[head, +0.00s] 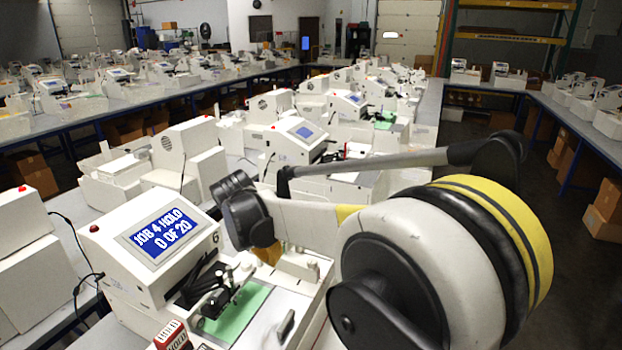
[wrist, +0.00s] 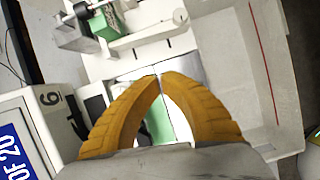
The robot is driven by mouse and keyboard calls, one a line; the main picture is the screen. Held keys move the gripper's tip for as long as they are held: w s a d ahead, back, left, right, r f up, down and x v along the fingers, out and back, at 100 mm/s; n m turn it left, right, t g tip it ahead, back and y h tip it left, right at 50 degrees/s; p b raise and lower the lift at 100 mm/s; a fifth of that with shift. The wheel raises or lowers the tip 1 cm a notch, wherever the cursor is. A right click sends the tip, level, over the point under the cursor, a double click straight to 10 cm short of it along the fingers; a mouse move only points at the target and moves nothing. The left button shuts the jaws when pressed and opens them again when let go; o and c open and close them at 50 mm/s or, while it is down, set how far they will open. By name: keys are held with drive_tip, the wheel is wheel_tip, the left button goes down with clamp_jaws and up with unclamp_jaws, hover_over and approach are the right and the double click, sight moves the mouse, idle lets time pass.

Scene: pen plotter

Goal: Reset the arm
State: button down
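My gripper (wrist: 160,76) shows in the wrist view as two orange fingers curving in until their tips meet. Nothing shows between the tips. It hangs above the nearest white pen plotter, where a green patch and pale surfaces show below and between the fingers. In the head view my arm bends across the right half, and a bit of the orange fingers (head: 268,253) shows under the dark wrist. The nearest plotter (head: 118,252) has a blue screen (head: 163,235) reading "JOB 4 HOLD 0 OF 20". A green sheet (head: 235,314) lies on its bed, partly behind dark parts.
A red-and-white block marked HOLD (head: 172,337) is at the front of the plotter. More white machines stand close behind and to the left on long tables. Cables (head: 82,275) hang at the left. A dark aisle floor (head: 572,262) lies at the right, with cardboard boxes (head: 604,210).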

drive_tip(key=s+d+r+m+b, duration=0.2)
drive_tip(key=s+d+m, duration=0.1)
drive_tip(key=d+m, duration=0.3)
drive_tip(key=s+d+r+m+t+y+b, duration=0.1)
drive_tip(key=s+d+m, duration=0.3)
drive_tip(key=d, duration=0.4)
drive_tip(key=s+d+r+m+b, duration=0.2)
drive_tip(key=s+d+m, duration=0.15)
drive_tip(key=d, duration=0.45)
drive_tip(key=s+d+f+m+t+b, duration=0.1)
drive_tip(key=s+d+f+m+b, duration=0.1)
drive_tip(key=s+d+f+m, duration=0.2)
drive_tip(key=s+d+f+m+t+b, duration=0.1)
drive_tip(key=s+d+f+m, duration=0.3)
drive_tip(key=s+d+m, duration=0.4)
drive_tip(key=s+m+b, duration=0.1)
drive_tip(key=s+m, duration=0.3)
drive_tip(key=m, duration=0.1)
drive_tip(key=shift+f+y, duration=0.2)
drive_tip(key=shift+y, duration=0.2)
